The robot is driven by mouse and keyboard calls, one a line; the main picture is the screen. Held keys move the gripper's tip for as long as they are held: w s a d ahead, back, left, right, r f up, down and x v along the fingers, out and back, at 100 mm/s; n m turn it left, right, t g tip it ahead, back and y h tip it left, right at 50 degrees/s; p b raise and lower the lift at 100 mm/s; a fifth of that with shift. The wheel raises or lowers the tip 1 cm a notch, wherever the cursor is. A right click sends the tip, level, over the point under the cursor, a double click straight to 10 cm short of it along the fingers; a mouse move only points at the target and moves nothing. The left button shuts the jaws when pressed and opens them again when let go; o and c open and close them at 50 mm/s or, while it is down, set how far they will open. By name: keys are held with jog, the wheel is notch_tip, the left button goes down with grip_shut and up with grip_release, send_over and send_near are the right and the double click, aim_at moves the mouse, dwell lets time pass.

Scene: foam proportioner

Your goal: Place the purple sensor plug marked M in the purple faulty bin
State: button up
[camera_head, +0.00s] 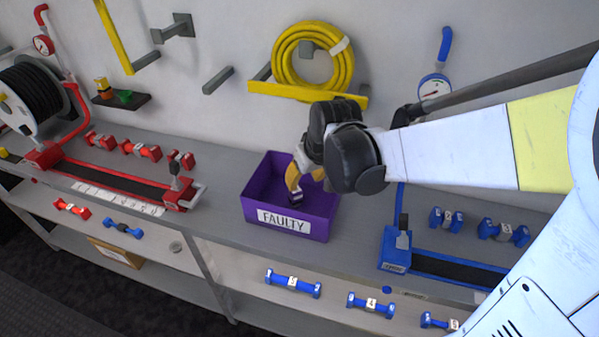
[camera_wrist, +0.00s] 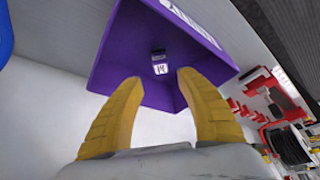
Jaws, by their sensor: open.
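The purple faulty bin (camera_head: 320,228) stands on the grey bench, its "FAULTY" label on the front wall; it also fills the upper middle of the wrist view (camera_wrist: 120,55). The small purple sensor plug (camera_wrist: 160,64) shows inside the bin in the wrist view, its white face bearing a dark mark that looks like M. In the head view the plug (camera_head: 296,198) shows small and dark inside the bin. My gripper (camera_wrist: 158,79) is open, its yellow fingers spread apart with the plug beyond their tips. In the head view my gripper (camera_head: 304,182) reaches down into the bin.
A red station (camera_head: 170,197) with red parts is left of the bin, a blue station (camera_head: 396,248) right. Several blue parts (camera_head: 293,283) lie on the lower shelf. A coiled yellow hose (camera_head: 283,55) hangs on the wall behind. Bench beside the bin is clear.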

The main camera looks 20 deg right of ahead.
jog(key=s+r+t, duration=0.1)
jog(key=s+r, duration=0.2)
jog(key=s, duration=0.5)
jog(key=s+r+m+t, duration=0.1)
jog(key=s+r, duration=0.3)
jog(key=s, duration=0.3)
jog(key=shift+s+a+m+h, duration=0.3)
jog(key=shift+s, duration=0.05)
